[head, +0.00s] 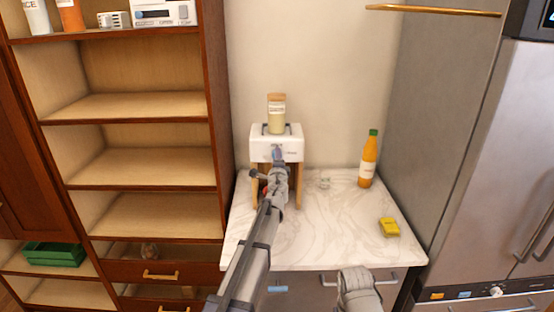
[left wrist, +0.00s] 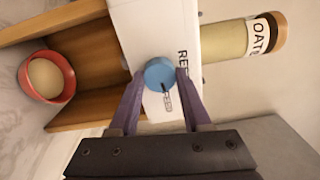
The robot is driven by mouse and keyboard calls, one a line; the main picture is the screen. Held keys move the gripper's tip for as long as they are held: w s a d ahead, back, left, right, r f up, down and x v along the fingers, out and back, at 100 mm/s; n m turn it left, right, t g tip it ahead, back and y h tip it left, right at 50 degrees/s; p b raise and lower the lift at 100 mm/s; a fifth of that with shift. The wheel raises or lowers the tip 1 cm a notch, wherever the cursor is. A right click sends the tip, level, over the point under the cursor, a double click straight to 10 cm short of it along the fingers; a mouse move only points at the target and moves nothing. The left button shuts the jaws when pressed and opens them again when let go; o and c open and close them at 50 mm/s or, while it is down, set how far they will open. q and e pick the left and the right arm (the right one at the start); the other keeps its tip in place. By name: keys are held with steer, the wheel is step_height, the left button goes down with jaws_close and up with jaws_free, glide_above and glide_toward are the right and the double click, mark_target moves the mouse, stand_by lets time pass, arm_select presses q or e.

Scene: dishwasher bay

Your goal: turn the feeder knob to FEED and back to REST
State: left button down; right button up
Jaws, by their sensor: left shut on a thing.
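The white feeder (head: 262,146) stands on wooden supports at the back left of the marble counter, with a jar labelled OATS (head: 277,117) on top. Its blue knob (left wrist: 159,73) is on the front face. My left gripper (left wrist: 157,80) is shut on the knob, one purple finger on each side. The knob's dark pointer line faces the lower lettering, which looks like FEED; other lettering starting with RE (left wrist: 183,63) is partly hidden. A red bowl (left wrist: 69,87) with pale tan contents sits below the feeder. My right gripper is not visible; only part of that arm shows.
An orange bottle with a green cap (head: 368,160) and a yellow item (head: 389,227) are on the counter's right. A tall wooden shelf (head: 140,107) is at left and a steel fridge (head: 490,150) at right. The counter's middle is mostly clear.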

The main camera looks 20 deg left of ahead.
arm_select(q)
steer(key=shift+m, duration=0.9)
steer(key=shift+c, duration=1.8)
jaws_free()
steer(key=shift+s, duration=0.1)
steer(key=v, duration=0.7)
steer(key=shift+s+d, duration=0.2)
steer(key=shift+s, duration=0.15)
